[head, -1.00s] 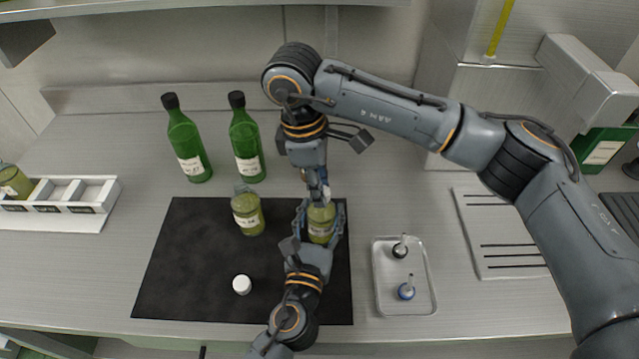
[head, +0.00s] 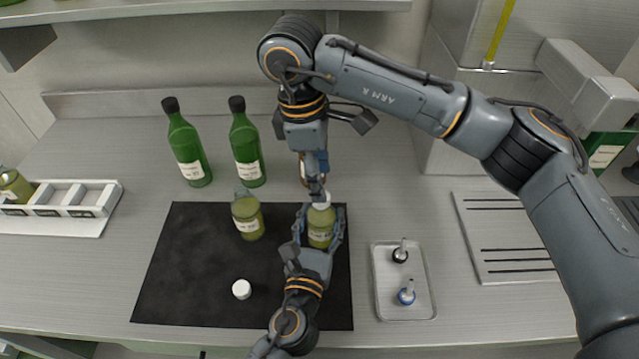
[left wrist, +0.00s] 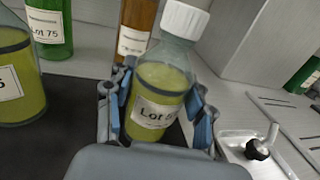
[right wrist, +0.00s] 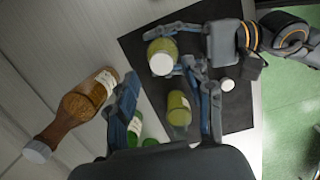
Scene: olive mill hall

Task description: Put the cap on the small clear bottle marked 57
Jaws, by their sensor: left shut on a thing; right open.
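My left gripper (head: 320,222) is shut around a small clear bottle (head: 320,236) of yellow-green oil, upright over the right part of the black mat. In the left wrist view its label (left wrist: 152,112) starts "Lot 5"; the rest is hard to read. A white cap (left wrist: 185,20) sits on its neck and also shows in the right wrist view (right wrist: 161,64). My right gripper (head: 316,188) is open and empty just above this cap. A second small bottle (head: 247,222), with no cap visible, stands on the mat. A loose white cap (head: 241,289) lies in front of it.
Two green bottles (head: 189,150) (head: 246,150) stand behind the mat (head: 185,270). A brown bottle (right wrist: 88,97) stands behind my right gripper. A metal tray (head: 405,309) with two pourers lies right. A white rack (head: 85,222) is at left.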

